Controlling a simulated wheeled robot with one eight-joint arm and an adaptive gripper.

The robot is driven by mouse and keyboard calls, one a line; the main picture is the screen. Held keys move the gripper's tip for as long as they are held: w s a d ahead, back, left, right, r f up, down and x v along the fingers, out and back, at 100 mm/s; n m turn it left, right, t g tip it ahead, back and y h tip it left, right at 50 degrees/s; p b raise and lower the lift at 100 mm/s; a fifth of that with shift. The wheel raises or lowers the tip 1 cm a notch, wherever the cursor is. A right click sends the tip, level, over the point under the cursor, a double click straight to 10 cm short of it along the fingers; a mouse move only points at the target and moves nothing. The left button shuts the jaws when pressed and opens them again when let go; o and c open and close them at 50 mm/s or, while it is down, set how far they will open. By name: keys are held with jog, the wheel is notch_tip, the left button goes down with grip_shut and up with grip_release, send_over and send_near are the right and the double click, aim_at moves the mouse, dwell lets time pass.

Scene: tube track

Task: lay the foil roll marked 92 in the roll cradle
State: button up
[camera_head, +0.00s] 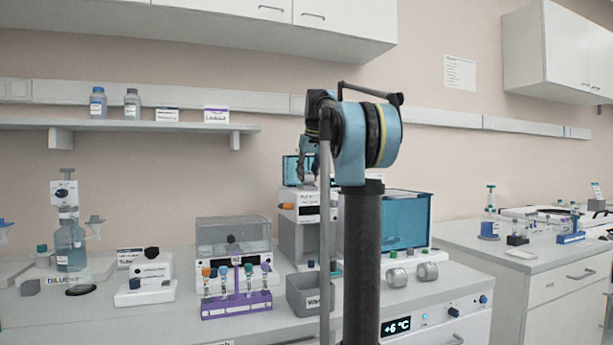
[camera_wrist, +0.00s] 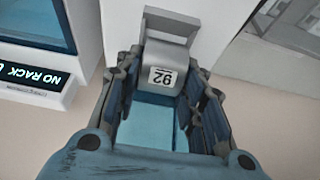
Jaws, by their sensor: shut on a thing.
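The foil roll marked 92 (camera_wrist: 163,77) is a grey cylinder with a white label, seen in the wrist view. My gripper (camera_wrist: 163,68) is shut on it, with one finger on each side. A grey angled bracket-like piece (camera_wrist: 170,24) shows just beyond the roll; I cannot tell whether it is the roll cradle or whether the roll touches it. In the head view my arm hides most of the gripper and the held roll.
A device with a "NO RACK" display (camera_wrist: 28,73) is close on the left in the wrist view. On the counter (camera_head: 240,333) stand a purple tube rack (camera_head: 236,305), a grey bin (camera_head: 308,296) and a blue-windowed device (camera_head: 405,222). A shelf (camera_head: 110,124) runs along the wall.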

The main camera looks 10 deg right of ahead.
jog(key=shift+f, duration=0.5)
dwell(0.4)
jog(key=o, duration=1.2)
jog(key=v, duration=1.1)
jog(key=shift+s+d+r, duration=0.1)
jog(key=shift+r, duration=0.3)
